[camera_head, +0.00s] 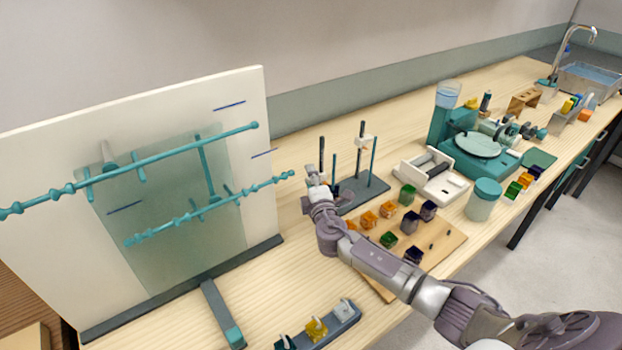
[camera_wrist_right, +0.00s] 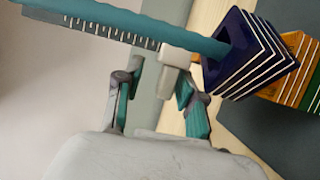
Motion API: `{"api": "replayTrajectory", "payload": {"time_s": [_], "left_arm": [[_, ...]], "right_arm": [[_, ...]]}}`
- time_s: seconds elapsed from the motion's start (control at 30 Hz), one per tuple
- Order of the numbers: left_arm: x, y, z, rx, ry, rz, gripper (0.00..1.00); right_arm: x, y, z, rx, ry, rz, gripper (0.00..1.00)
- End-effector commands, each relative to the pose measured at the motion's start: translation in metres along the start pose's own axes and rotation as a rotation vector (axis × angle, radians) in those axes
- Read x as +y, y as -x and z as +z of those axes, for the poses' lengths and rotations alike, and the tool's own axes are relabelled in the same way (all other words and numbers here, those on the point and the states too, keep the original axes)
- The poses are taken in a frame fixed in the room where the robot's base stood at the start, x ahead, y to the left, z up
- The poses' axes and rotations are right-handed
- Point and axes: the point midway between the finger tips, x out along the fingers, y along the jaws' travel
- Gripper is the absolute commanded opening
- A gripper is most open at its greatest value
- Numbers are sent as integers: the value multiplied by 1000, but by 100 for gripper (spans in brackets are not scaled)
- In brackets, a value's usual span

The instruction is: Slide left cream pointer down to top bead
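In the head view my right gripper (camera_head: 316,178) is at the left part of a small dark-based stand (camera_head: 372,192), partly hiding it. The right wrist view shows its two fingers (camera_wrist_right: 155,85) apart. A cream pointer block (camera_wrist_right: 178,57) is close to the right fingertip, beside a teal rod (camera_wrist_right: 110,22) and a ruled scale; contact is unclear. A navy striped bead (camera_wrist_right: 250,55) is on the rod just right of the pointer, with an orange bead (camera_wrist_right: 292,75) beyond. Another cream pointer (camera_head: 365,140) is on the stand's right post. My left gripper is not visible.
A large white board (camera_head: 250,110) with teal rods (camera_head: 155,158) stands left of my right gripper. A wooden board (camera_head: 440,245) with several coloured cubes lies under my right forearm. A white tray (camera_head: 432,180) and teal-lidded jar (camera_head: 483,200) are to the right.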

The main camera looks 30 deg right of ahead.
Motion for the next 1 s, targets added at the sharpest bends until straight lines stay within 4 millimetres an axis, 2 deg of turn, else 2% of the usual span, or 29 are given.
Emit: {"api": "replayTrajectory", "payload": {"time_s": [0.13, 0.23, 0.6, 0.73, 1.0], "left_arm": [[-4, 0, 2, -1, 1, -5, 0], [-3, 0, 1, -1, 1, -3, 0], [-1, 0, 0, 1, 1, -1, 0], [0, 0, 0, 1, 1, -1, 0], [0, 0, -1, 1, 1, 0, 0]], "right_arm": [[-1, 2, 0, 0, 0, -1, 40], [-2, 10, 0, 2, 0, -2, 40], [-1, 67, 0, 1, 0, -2, 40], [0, 74, 0, -1, 1, -1, 40], [0, 75, 0, -1, 1, 0, 40]]}}
